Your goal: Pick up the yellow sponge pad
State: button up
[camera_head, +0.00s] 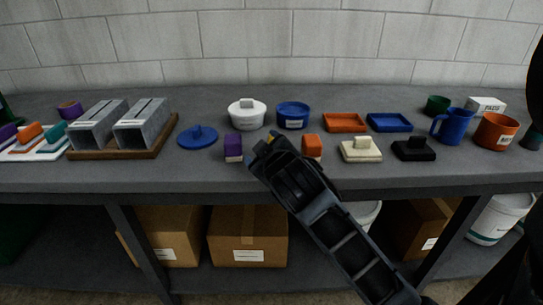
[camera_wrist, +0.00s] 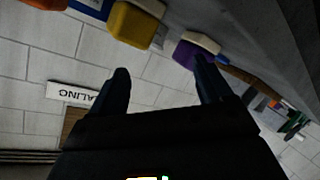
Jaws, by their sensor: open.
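The yellow sponge pad (camera_wrist: 135,25) shows in the wrist view at the top, a yellow block with a pale layer on one side. It lies beyond my fingertips, between them but nearer the left finger's side, and apart from both. In the head view my gripper (camera_head: 268,142) hides nearly all of it, with only a bit of yellow at the tip. My gripper (camera_wrist: 160,68) is open and empty at the bench's front edge. A purple pad (camera_head: 233,147) and an orange pad (camera_head: 312,147) stand on either side. The purple pad also shows near my right finger in the wrist view (camera_wrist: 190,52).
Behind the pads stand a white round container (camera_head: 246,117), a blue round container (camera_head: 293,117) and an orange tray (camera_head: 345,123). A blue lid (camera_head: 197,137) lies left, a cream block with a handle (camera_head: 361,150) right. Cardboard boxes (camera_head: 248,240) are on the lower shelf.

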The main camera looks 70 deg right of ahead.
jog(key=d+r+m+g, duration=0.1)
jog(key=d+m+g, duration=0.1)
jog(key=d+r+m+g, duration=0.2)
jog(key=d, duration=0.1)
jog(key=s+d+r+m+g+b, duration=0.1)
jog(key=d+m+g, duration=0.1)
jog(key=d, duration=0.1)
jog(key=shift+r+m, duration=0.15)
jog(key=shift+m, duration=0.25)
jog(key=shift+s+d+r+m+g+y, duration=0.1)
jog(key=shift+s+d+m+g+y, duration=0.05)
jog(key=shift+m+g+y, duration=0.3)
jog(key=shift+s+d+r+m+g+y, duration=0.15)
jog(key=shift+m+g+y, duration=0.15)
jog(key=shift+m, duration=0.25)
jog(key=shift+a+f+m+g+y+b, duration=0.15)
jog(key=shift+m+g+y+b, duration=0.15)
jog(key=shift+m+y, duration=0.2)
jog(key=shift+a+m+y, duration=0.35)
jog(key=shift+m+y, duration=0.05)
jog(key=shift+y, duration=0.15)
jog(key=f+y, duration=0.1)
jog(key=f, duration=0.1)
jog(key=w+f+m+y, duration=0.1)
jog(key=f, duration=0.1)
jog(key=f+y+b, duration=0.1)
jog(key=f, duration=0.2)
jog(key=shift+w+d+y, duration=0.2)
jog(key=shift+w+y, duration=0.05)
jog(key=shift+y, duration=0.05)
